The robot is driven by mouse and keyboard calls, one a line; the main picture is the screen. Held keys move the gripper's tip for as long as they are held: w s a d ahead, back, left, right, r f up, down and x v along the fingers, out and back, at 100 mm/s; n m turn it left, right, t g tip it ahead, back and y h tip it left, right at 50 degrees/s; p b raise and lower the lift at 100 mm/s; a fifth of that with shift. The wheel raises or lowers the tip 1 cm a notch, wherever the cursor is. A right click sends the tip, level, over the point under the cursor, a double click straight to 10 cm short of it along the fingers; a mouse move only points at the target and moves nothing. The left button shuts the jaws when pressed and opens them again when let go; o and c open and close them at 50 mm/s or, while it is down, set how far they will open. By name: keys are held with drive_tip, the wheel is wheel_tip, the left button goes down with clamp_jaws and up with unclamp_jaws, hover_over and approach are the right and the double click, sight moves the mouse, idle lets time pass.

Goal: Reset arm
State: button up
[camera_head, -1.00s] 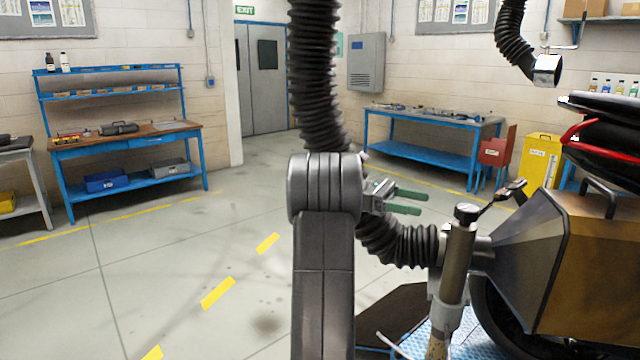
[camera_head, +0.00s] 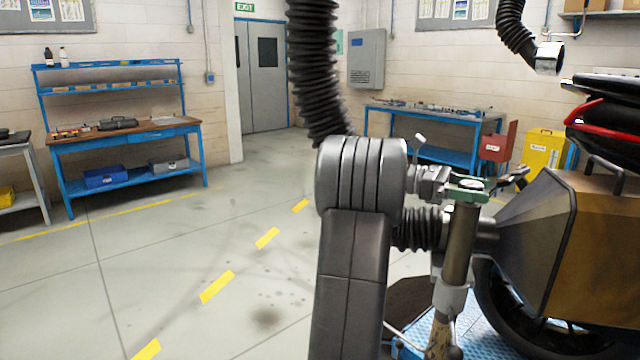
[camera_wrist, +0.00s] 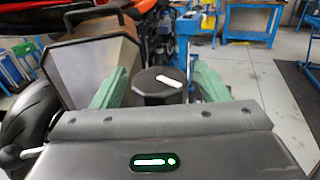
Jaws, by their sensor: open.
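My gripper (camera_head: 466,188) has green fingers and is at the top of an upright grey metal post (camera_head: 460,250) beside the motorcycle. In the wrist view, the fingers of my gripper (camera_wrist: 160,88) stand apart on both sides of the post's dark faceted cap (camera_wrist: 158,90). The cap has a white mark on top. My gripper is open, and I cannot tell whether the fingers touch the cap. In the head view, the fingers partly hide the cap.
The motorcycle (camera_head: 545,245), with its boxy side case, stands close on the right. A black ribbed hose (camera_head: 420,228) runs behind my arm. Blue workbenches (camera_head: 130,185) stand along the walls. The floor at left (camera_head: 150,260) is clear.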

drive_tip(key=shift+s+d+f+b, duration=0.25)
drive_tip(key=shift+s+d+b, duration=0.15)
drive_tip(key=shift+d, duration=0.2)
drive_tip(key=shift+w+a+n+t+h+b, duration=0.15)
drive_tip(key=shift+n+t+h+b, duration=0.2)
drive_tip(key=shift+t+b, duration=0.5)
drive_tip(key=shift+n+t+b, duration=0.35)
drive_tip(key=shift+n+b, duration=0.1)
drive_tip(key=shift+b, duration=0.45)
drive_tip(key=n+t+b, duration=0.1)
drive_tip(key=t+b, duration=0.1)
drive_tip(key=b, duration=0.1)
drive_tip(key=n+t+h+b, duration=0.1)
drive_tip(key=t+b, duration=0.1)
drive_tip(key=b, duration=0.1)
drive_tip(key=n+t+b, duration=0.2)
drive_tip(key=b, duration=0.2)
drive_tip(key=shift+w+h, duration=0.25)
drive_tip(key=shift+w, duration=0.1)
